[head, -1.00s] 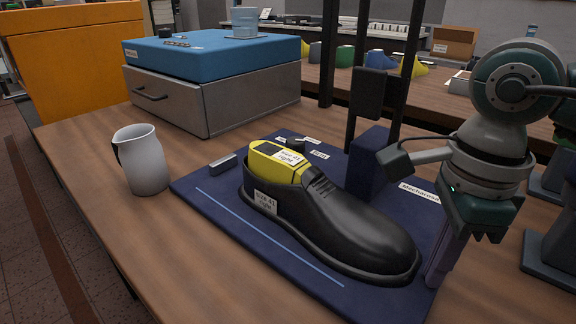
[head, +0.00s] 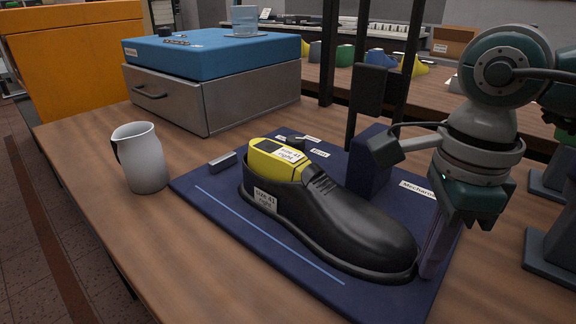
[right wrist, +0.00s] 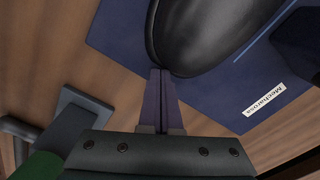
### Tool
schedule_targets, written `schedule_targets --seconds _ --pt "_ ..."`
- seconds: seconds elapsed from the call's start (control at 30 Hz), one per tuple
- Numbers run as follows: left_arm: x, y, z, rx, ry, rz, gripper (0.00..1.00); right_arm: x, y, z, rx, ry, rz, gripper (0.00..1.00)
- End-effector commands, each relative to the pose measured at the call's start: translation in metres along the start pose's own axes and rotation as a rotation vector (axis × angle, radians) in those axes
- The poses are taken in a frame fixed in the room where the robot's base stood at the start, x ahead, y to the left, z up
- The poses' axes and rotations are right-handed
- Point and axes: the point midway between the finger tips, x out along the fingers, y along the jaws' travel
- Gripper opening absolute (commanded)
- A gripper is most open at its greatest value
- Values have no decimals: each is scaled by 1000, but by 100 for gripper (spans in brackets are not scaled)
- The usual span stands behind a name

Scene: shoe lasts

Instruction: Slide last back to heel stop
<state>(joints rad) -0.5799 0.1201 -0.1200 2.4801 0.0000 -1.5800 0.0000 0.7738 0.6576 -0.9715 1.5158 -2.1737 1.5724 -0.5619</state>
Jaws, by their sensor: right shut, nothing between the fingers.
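A black shoe (head: 350,220) with a yellow last (head: 275,164) inside it lies on the dark blue mat (head: 240,255). Labels on both read "size 41 right". The shoe's heel end points toward a small grey block (head: 222,160) at the mat's left end, with a gap between them. My right gripper (head: 430,270) is at the toe end, pointing down. In the right wrist view its fingers (right wrist: 160,78) are together and empty, with their tips at or very close to the black toe; exact contact is hard to tell. My left gripper is out of view.
A blue block (head: 372,165) and dark posts stand behind the shoe. A white pitcher (head: 140,158) stands left of the mat. A grey drawer box (head: 215,95) with a blue top is at the back left. The table's front left is clear.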

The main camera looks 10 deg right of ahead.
Motion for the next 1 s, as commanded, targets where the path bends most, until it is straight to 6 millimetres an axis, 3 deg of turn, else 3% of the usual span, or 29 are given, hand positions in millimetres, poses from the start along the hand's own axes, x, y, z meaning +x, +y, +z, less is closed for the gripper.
schedule_targets --seconds 1.0 --pt "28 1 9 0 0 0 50 1 -18 32 -2 -3 -1 0"
